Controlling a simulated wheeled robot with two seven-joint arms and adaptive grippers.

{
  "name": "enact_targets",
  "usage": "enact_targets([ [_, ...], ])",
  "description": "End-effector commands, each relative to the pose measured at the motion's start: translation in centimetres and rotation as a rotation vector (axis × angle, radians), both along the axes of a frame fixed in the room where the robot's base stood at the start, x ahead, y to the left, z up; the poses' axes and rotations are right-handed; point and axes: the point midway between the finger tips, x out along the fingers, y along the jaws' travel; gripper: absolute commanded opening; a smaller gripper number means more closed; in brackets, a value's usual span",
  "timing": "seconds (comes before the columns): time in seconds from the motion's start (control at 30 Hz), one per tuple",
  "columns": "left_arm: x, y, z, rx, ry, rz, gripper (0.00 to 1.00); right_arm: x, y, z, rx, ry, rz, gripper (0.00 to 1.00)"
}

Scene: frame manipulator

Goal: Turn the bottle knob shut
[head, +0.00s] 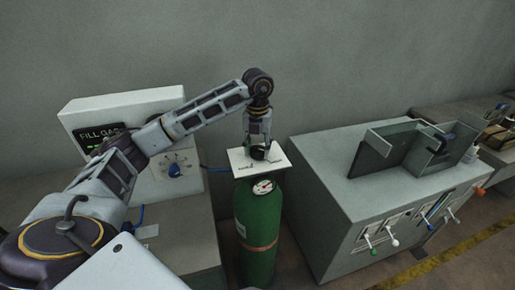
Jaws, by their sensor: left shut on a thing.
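The green gas bottle (258,222) stands upright on the floor between two benches. A white plate (240,160) sits across its top, and a round gauge (263,187) shows just below the plate. The black bottle knob (257,153) is on the plate. My left gripper (259,148) points straight down from above and is shut on the knob, with its fingertips partly hiding it. My right gripper is not in view.
A white box with a "FILL GAS" display (99,134) and a blue dial (174,170) stands left. A blue hose runs from it to the bottle. A grey cabinet (330,190) with coloured levers stands close on the right. A grey wall is behind.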

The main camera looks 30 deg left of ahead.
Motion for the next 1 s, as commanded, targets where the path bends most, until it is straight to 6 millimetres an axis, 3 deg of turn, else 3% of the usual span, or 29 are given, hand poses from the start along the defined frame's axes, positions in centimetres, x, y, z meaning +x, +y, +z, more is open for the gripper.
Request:
enact_targets([
  [0.3, 0.06, 0.07, 0.09, 0.000, -0.002, 0.004, 0.23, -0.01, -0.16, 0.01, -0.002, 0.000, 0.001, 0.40],
  [0.33, 0.06, 0.07, 0.09, 0.000, -0.002, 0.004, 0.49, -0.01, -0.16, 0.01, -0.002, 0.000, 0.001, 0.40],
  [0.5, 0.04, 0.05, 0.06, -0.001, -0.001, 0.003, 0.68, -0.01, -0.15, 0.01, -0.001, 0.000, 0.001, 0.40],
  [1.0, 0.04, 0.00, 0.61, -0.001, -0.001, 0.001, 0.68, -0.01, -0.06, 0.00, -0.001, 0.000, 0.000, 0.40],
])
